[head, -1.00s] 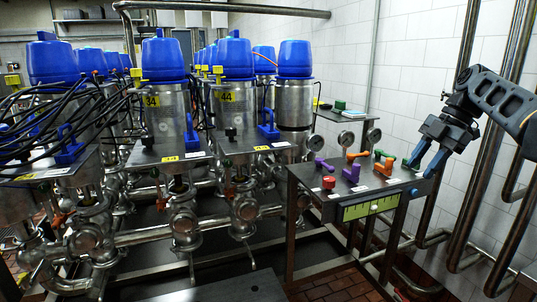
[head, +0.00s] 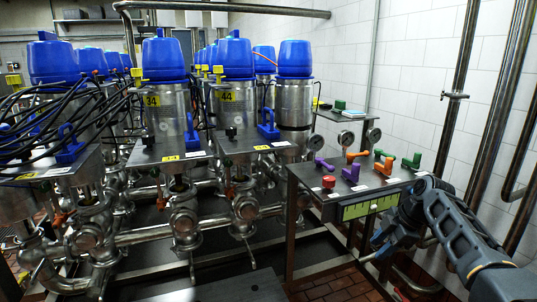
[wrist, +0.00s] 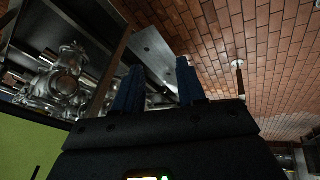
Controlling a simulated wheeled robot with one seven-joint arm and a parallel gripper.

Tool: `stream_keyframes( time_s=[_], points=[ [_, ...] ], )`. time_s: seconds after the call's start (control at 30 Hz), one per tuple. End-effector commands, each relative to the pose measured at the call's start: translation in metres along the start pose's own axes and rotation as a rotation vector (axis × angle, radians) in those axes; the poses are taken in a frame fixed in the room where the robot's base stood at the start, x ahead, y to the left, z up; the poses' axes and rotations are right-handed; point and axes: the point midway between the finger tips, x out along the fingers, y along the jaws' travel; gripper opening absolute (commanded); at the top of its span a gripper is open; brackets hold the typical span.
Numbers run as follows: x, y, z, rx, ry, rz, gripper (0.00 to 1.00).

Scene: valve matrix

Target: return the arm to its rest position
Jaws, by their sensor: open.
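My gripper (head: 371,248) is low at the right in the head view, in front of the steel bench and below its top. My dark arm reaches down to it from the lower right. In the wrist view the two blue fingers of my gripper (wrist: 158,85) stand apart with nothing between them. Beyond them lie the brick floor and a steel plate. In the head view my gripper is partly hidden by my own arm.
The steel bench (head: 300,178) carries purple, orange and green handles, a red knob (head: 328,183) and a green gauge panel (head: 368,207). Valve units with blue domes (head: 163,58) fill the left. Vertical pipes (head: 459,85) run along the white wall. Brick floor (head: 345,285) shows in front.

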Motion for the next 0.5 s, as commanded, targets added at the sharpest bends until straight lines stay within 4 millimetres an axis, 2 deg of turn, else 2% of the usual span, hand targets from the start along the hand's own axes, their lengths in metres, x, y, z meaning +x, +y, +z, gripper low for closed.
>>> stream_keyframes(
  time_s=[0.03, 0.2, 0.4, 0.5],
  points=[
    [0.026, -0.017, 0.000, 0.037, -0.005, 0.019, 0.40],
    [0.089, -0.064, -0.001, 0.173, -0.024, 0.107, 0.40],
    [0.145, -0.130, -0.006, 0.329, -0.032, 0.214, 0.40],
    [0.164, -0.167, -0.010, 0.408, -0.030, 0.269, 0.40]
  ],
)
